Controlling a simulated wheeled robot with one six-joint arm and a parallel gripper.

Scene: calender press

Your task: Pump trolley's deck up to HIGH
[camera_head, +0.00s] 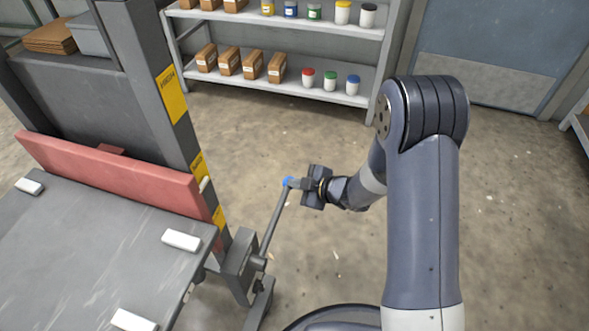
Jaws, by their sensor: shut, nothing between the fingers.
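The trolley's deck (90,250) is a grey scratched plate at the lower left, with white blocks near its edges. The pump lever (274,225) is a thin grey bar rising from a pivot by the deck's right corner, tilted to the right, with a blue tip (288,181). My gripper (297,183) is shut at the blue tip, from the right, with nothing held. I cannot tell whether it touches the tip.
A red panel (110,172) stands along the deck's back edge. A shelf (270,78) with boxes and coloured jars is at the back. A blue-grey door (500,40) is at the upper right.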

